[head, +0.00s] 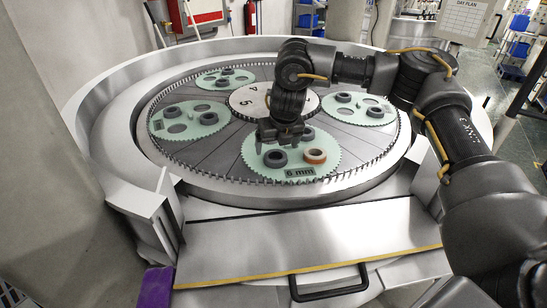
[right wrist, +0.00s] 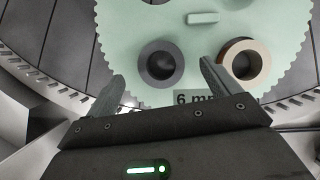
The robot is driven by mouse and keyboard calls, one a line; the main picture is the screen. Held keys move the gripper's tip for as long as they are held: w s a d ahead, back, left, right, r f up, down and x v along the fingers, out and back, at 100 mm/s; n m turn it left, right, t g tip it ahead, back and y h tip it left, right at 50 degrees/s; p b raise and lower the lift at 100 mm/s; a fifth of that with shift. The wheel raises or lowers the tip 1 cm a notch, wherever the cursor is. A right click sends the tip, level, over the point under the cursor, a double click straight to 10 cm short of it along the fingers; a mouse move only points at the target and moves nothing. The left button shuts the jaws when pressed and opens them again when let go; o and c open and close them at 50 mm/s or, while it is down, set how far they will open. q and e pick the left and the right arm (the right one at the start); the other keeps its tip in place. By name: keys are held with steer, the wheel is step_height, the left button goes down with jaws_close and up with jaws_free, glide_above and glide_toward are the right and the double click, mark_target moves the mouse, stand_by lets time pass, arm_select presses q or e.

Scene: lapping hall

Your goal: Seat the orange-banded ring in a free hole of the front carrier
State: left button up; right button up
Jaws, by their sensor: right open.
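The front carrier (head: 250,160) is a pale green toothed disc with a "6 mm" label on its near edge. The orange-banded ring (head: 315,156) is on its right part; it also shows in the right wrist view (right wrist: 243,62). I cannot tell whether it sits in a hole or on the surface. A dark grey ring (head: 275,158) is on the carrier to its left. My right gripper (head: 284,141) is open and empty above the carrier. In the right wrist view its fingers straddle the grey ring (right wrist: 160,63) in the picture. My arm hides part of the carrier's far side. My left gripper is not in view.
Several other green carriers with grey rings lie around the numbered centre plate (head: 247,101). A raised metal rim (head: 110,150) surrounds the table. A clear steel shelf (head: 300,238) with a black handle (head: 328,283) is at the front.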

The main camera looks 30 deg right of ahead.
mark_target(276, 153)
steer(key=shift+s+r+p, duration=0.3)
steer(key=shift+s+p, duration=0.1)
steer(key=shift+s, duration=0.2)
steer(key=shift+f+p, duration=0.3)
steer(key=shift+p, duration=0.35)
steer(key=x, duration=0.2)
steer(key=p+x, duration=0.1)
steer(key=x, duration=0.1)
steer(key=shift+w+a, duration=0.1)
steer(key=shift+w, duration=0.25)
steer(key=shift+w+f, duration=0.1)
steer(key=shift+f, duration=0.1)
steer(key=shift+s+r, duration=0.15)
steer(key=shift+s, duration=0.1)
steer(key=shift+c, duration=0.9)
steer(key=shift+w, duration=0.1)
steer(key=c, duration=1)
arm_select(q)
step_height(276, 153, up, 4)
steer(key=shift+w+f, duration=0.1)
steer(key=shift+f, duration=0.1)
